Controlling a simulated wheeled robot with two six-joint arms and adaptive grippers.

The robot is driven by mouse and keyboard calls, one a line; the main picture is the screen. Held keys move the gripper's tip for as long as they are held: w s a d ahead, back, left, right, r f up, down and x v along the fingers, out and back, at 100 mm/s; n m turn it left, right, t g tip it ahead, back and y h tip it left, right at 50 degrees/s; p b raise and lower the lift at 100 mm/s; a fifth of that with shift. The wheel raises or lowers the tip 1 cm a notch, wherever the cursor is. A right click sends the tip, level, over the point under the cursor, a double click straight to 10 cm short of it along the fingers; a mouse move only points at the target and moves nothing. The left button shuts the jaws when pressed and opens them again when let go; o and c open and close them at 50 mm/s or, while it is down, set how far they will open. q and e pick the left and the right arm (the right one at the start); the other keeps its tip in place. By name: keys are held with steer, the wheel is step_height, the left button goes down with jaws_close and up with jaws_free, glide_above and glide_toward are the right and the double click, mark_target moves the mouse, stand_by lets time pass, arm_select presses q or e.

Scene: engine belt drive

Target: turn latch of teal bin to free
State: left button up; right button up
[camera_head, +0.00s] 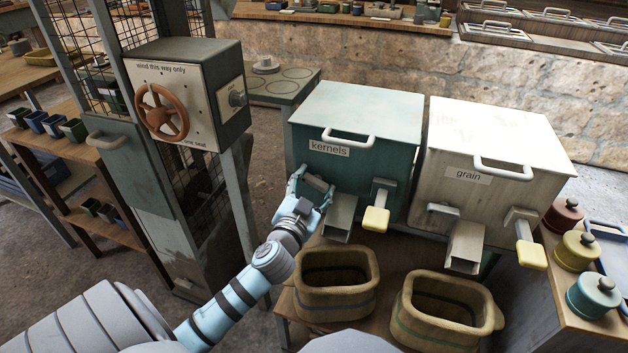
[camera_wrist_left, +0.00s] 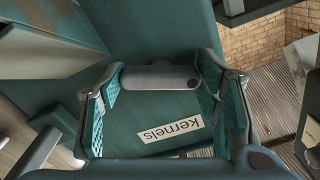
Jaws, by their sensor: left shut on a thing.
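The teal bin (camera_head: 360,110) stands on the wooden bench with its lid down and a "kernels" label; its front also shows in the left wrist view (camera_wrist_left: 140,115). Its latch (camera_head: 318,183) is a short grey bar low on the left of the front, above the chute. In the left wrist view the latch (camera_wrist_left: 160,77) lies across between the fingertips. My left gripper (camera_wrist_left: 160,70) is shut on the latch, a fingertip at each end. In the head view the left gripper (camera_head: 314,188) partly covers the latch, which looks slanted. My right gripper is not in view.
Two baskets (camera_head: 337,300) (camera_head: 415,330) stand below. A white "grain" bin (camera_head: 490,140) stands to the right, and a cabinet with an orange wheel (camera_head: 162,112) to the left.

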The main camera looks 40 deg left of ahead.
arm_select(q)
steer(key=m+p, duration=0.1)
steer(key=m, duration=0.1)
steer(key=shift+m, duration=0.4)
steer(key=m+p, duration=0.1)
steer(key=m, duration=0.2)
steer(key=shift+m+p, duration=0.3)
steer(key=m+p, duration=0.1)
steer(key=m, duration=0.3)
steer(key=shift+m+p, duration=0.55)
steer(key=shift+m, duration=0.85)
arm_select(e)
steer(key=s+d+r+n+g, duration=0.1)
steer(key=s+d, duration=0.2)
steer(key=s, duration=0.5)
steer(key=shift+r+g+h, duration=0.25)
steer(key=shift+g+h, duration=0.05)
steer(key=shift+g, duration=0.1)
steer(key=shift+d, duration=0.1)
arm_select(q)
steer(key=o, duration=1.2)
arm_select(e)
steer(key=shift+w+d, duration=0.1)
